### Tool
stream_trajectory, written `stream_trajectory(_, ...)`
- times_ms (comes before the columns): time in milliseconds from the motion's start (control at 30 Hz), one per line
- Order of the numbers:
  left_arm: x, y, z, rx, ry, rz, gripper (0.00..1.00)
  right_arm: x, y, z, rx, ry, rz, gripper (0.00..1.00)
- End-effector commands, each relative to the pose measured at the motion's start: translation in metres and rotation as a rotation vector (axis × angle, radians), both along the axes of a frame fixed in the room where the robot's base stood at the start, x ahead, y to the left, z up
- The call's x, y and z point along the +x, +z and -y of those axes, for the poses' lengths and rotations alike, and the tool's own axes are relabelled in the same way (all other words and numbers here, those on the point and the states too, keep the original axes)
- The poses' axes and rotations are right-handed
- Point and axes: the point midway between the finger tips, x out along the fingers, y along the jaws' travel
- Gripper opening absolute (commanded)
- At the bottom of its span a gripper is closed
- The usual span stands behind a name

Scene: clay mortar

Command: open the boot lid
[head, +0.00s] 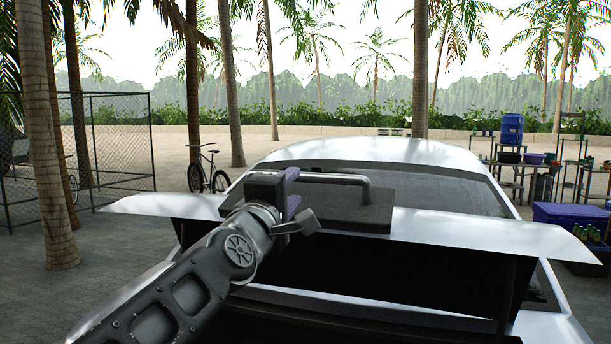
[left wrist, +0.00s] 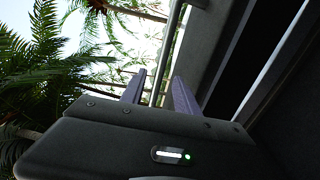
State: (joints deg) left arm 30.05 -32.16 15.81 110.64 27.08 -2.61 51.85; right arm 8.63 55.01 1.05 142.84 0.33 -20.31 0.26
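The boot lid (head: 480,232) is a pale panel at the rear of a white car. It stands raised, with a dark opening (head: 390,275) below it. A black block (head: 345,215) on the lid carries a grey bar handle (head: 335,178). My left gripper (head: 289,190) is at the left end of this handle. In the left wrist view its two purple fingers (left wrist: 160,88) are apart, with the handle bar (left wrist: 171,45) running between them. Gaps show beside the bar, so the fingers do not look clamped on it. My right gripper is not in view.
The car roof (head: 370,151) and rear window lie beyond the lid. A blue-purple cooler (head: 572,216) and a loaded shelf (head: 515,165) stand at the right. A bicycle (head: 208,172), palm trunks and a wire fence (head: 120,140) are at the left.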

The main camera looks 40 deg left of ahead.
Motion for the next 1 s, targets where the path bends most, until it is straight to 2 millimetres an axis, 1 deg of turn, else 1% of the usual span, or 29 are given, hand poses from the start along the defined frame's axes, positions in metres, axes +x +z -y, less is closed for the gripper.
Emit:
stream_trajectory(167,0.004,0.001,-0.001,0.0,0.0,-0.001,0.37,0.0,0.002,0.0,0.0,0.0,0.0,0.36)
stream_trajectory(267,0.012,0.002,-0.004,-0.001,-0.001,-0.002,0.37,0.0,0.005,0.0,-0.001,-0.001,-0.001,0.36)
stream_trajectory(600,0.06,0.009,-0.021,-0.002,-0.001,-0.003,0.37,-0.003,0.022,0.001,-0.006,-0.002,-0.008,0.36)
stream_trajectory(700,0.069,0.01,-0.024,-0.002,0.0,-0.002,0.37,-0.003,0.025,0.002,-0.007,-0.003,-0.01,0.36)
stream_trajectory(800,0.073,0.009,-0.026,0.0,0.0,-0.001,0.37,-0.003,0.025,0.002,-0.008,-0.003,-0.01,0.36)
stream_trajectory(1000,0.074,0.009,-0.026,0.0,0.0,-0.001,0.37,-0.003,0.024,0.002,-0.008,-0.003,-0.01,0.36)
